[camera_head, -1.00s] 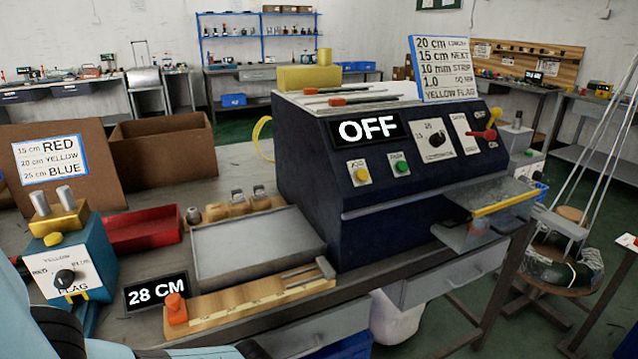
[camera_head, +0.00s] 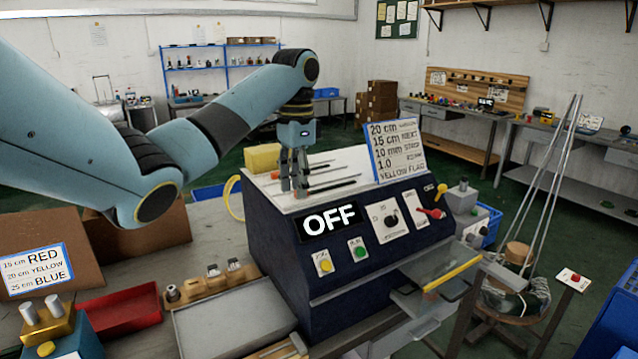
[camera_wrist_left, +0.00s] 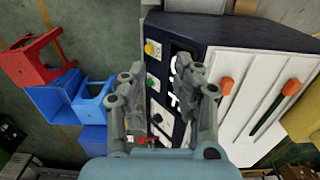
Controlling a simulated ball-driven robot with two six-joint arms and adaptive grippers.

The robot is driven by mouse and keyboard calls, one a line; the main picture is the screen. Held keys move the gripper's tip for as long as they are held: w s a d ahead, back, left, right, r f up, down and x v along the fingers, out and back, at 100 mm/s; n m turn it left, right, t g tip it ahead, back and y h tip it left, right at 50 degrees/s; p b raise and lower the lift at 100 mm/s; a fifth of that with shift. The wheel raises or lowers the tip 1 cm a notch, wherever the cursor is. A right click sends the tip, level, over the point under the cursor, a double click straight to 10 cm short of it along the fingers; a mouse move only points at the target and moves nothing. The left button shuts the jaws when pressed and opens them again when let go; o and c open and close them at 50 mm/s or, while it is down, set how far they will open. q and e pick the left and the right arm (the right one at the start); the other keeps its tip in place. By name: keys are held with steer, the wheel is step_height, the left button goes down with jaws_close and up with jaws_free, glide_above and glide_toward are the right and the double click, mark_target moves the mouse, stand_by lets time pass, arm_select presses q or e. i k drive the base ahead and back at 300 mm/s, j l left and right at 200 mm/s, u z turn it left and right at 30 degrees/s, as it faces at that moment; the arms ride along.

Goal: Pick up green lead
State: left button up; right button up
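The machine's white top (camera_head: 262,192) carries several thin dark rods or leads (camera_head: 330,187). In the left wrist view, a dark green strip (camera_wrist_left: 268,112) with an orange end lies on the white top, likely the green lead. Another orange end (camera_wrist_left: 226,86) lies beside it. My left gripper (camera_head: 293,188) points down over the left part of the machine top, close to the leads. In the left wrist view my left gripper (camera_wrist_left: 162,72) has its fingers apart with nothing between them. I cannot tell its exact height above the top. My right gripper is not in view.
The dark blue machine (camera_head: 330,275) shows an OFF display (camera_head: 330,221). A yellow block (camera_head: 262,158) and an instruction card (camera_head: 396,150) stand on its top. A red tray (camera_head: 118,310) and brown box (camera_head: 155,235) sit to the left. Stools (camera_wrist_left: 38,58) show in the wrist view.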

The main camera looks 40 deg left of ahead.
mark_target(310, 193)
steer(key=i+j, duration=0.3)
steer(key=j, duration=0.2)
steer(key=i+j+u, duration=0.1)
steer(key=i+j, duration=0.2)
steer(key=j, duration=0.2)
